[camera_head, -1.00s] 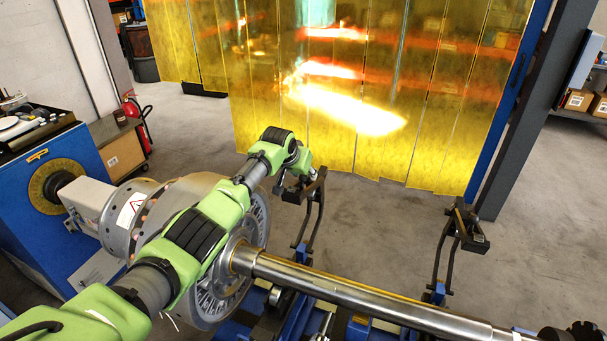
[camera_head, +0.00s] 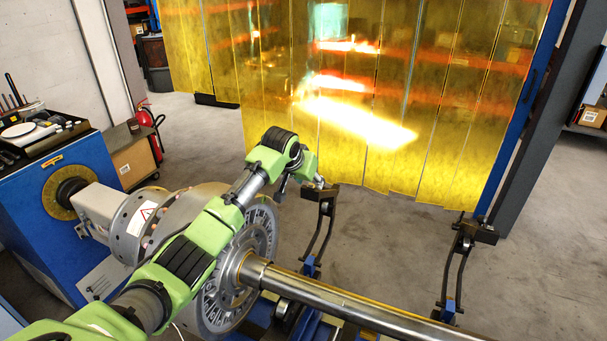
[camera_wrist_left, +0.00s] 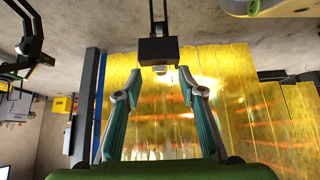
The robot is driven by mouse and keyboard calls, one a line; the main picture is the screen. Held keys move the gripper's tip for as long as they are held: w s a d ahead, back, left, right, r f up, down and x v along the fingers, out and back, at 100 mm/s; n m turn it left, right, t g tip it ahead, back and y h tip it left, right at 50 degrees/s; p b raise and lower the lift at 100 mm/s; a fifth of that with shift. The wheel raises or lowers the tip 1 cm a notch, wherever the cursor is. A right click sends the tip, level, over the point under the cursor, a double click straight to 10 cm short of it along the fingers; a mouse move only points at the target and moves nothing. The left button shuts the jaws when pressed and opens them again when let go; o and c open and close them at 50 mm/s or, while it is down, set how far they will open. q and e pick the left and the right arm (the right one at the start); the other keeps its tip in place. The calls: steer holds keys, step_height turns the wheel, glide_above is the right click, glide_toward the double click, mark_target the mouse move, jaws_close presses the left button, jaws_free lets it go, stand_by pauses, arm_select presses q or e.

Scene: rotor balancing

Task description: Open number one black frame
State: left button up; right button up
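Two black frames stand beyond the steel shaft (camera_head: 340,308) in the head view. The nearer frame (camera_head: 323,226) is close to my left gripper (camera_head: 316,183); the other frame (camera_head: 463,262) stands to the right, apart from it. No number is readable on either. In the left wrist view, my left gripper (camera_wrist_left: 158,83) has its two fingers spread and nothing between them. The dark block of the nearer frame (camera_wrist_left: 157,48) is just beyond the fingertips, roughly centred. Whether they touch cannot be told. The other frame (camera_wrist_left: 33,40) shows at upper left. My right gripper is out of view.
The rotor disc (camera_head: 260,228) and shaft lie below my left arm. A blue machine (camera_head: 35,200) stands at left. A yellow strip curtain (camera_head: 365,165) hangs behind the frames. A red fire extinguisher (camera_head: 149,128) stands at back left. Grey floor between the two frames is open.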

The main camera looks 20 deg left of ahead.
arm_select(q)
steer(key=shift+v, duration=2.9)
